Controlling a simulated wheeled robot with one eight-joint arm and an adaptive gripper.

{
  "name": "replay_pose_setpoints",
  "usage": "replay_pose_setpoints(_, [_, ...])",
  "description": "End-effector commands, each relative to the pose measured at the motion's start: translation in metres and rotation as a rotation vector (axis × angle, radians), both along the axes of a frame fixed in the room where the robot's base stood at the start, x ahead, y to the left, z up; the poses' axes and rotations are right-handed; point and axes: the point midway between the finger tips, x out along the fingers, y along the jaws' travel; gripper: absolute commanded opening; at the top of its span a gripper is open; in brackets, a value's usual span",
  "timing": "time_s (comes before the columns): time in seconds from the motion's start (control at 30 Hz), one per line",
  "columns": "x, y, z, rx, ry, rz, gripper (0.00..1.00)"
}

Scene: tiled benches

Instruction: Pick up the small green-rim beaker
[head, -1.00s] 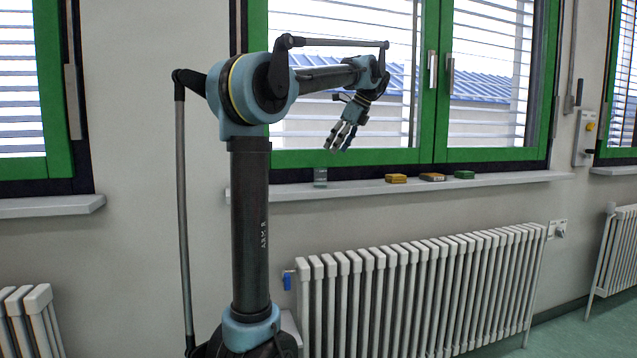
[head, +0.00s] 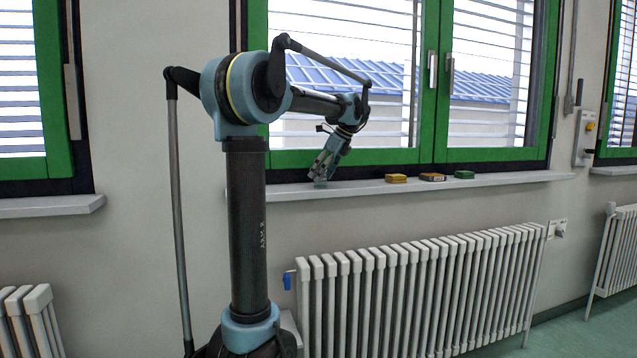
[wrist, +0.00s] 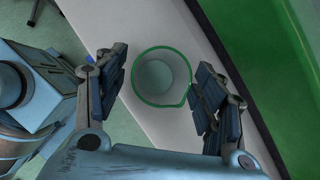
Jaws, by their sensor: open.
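The small green-rim beaker (wrist: 161,76) stands on the white window sill (wrist: 150,130) in the wrist view, seen from above with its rim as a green circle. My gripper (wrist: 158,88) is open, with one finger on each side of the beaker. The right finger pads are very close to the rim; I cannot tell whether they touch it. A small gap shows on the left. In the head view my gripper (head: 321,176) is low at the sill, and its fingers mostly hide the beaker.
On the sill to the right are a yellow block (head: 396,178), a brown block (head: 432,177) and a green block (head: 464,174). The green window frame (head: 385,157) rises behind the sill. A white radiator (head: 410,290) stands below it.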

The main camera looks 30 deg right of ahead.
Motion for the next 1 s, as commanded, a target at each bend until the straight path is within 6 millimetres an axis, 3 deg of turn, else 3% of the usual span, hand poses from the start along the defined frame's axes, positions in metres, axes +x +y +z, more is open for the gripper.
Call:
replay_pose_setpoints(0.13, [0.0061, 0.0044, -0.0129, 0.000, 0.000, 0.001, 0.63])
replay_pose_setpoints(0.37, [0.0066, 0.0046, -0.0140, 0.001, 0.000, 0.000, 0.61])
replay_pose_setpoints(0.57, [0.0065, 0.0045, -0.0138, 0.000, 0.000, 0.000, 0.16])
replay_pose_setpoints(1.0, [0.0065, 0.0046, -0.0065, 0.001, 0.000, 0.000, 0.15])
